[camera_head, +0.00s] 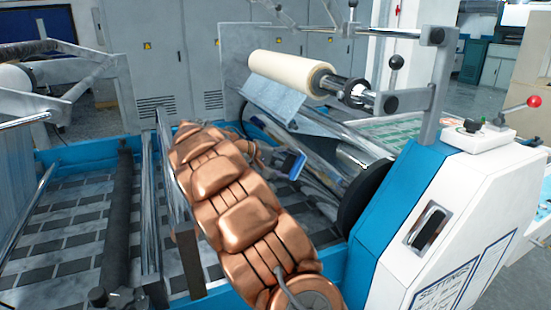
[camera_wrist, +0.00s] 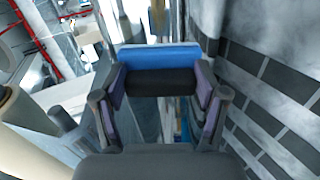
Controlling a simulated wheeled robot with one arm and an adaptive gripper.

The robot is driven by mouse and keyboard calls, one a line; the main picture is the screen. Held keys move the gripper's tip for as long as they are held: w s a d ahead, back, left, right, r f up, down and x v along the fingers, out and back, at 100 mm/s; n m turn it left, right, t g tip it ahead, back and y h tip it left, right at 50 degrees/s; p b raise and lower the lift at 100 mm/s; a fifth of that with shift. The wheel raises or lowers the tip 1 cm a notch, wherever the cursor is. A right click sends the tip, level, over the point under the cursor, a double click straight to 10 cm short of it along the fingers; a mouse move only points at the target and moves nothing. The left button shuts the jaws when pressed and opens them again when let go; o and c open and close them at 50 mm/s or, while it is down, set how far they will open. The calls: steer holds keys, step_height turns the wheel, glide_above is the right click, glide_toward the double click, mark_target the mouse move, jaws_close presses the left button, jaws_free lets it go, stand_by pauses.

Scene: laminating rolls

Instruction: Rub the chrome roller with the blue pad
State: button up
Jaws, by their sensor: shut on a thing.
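The blue pad (camera_head: 292,163) is a small block with a blue face and a dark backing. It also shows in the wrist view (camera_wrist: 160,56), clamped between two purple-lined fingers. My gripper (camera_head: 274,160) is shut on the pad at the end of my copper-coloured arm; the wrist view shows it too (camera_wrist: 160,84). The chrome roller (camera_head: 360,158) is a shiny cylinder running diagonally beneath the cream roll, its near end at the blue and white housing. The pad is beside the roller's left side in the head view. I cannot tell whether they touch.
A cream roll (camera_head: 290,72) on a spindle is mounted above the chrome roller. Grey cabinets (camera_head: 180,60) stand behind.

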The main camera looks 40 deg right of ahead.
steer(key=shift+x, duration=2.95)
steer(key=shift+b+x, duration=0.4)
steer(key=shift+x, duration=0.6)
steer(key=shift+s+a+b, duration=0.3)
steer(key=shift+s+b, duration=0.3)
steer(key=shift+s, duration=0.1)
steer(key=shift+s+a+b, duration=0.3)
steer(key=shift+s+b, duration=0.3)
steer(key=shift+s, duration=0.1)
steer(key=shift+s+a+f+b, duration=0.1)
steer(key=shift+s+a+b, duration=0.1)
steer(key=shift+s+b, duration=0.5)
steer(key=shift+s+a+b, duration=0.2)
steer(key=shift+s+b, duration=0.2)
steer(key=shift+s, duration=0.65)
steer(key=shift+s+a+f+b, duration=0.1)
steer(key=shift+s+a+b, duration=0.15)
steer(key=shift+s+b, duration=0.45)
steer(key=shift+s+a+r+b, duration=0.1)
steer(key=shift+s+a+b, duration=0.15)
steer(key=shift+s, duration=0.45)
steer(key=shift+s+a+b, duration=0.15)
steer(key=shift+s+b, duration=0.05)
steer(key=shift+s, duration=0.45)
steer(key=shift+s+a+r+b, duration=0.1)
steer(key=shift+s+a+b, duration=0.15)
steer(key=shift+s, duration=0.45)
steer(key=shift+w, duration=0.15)
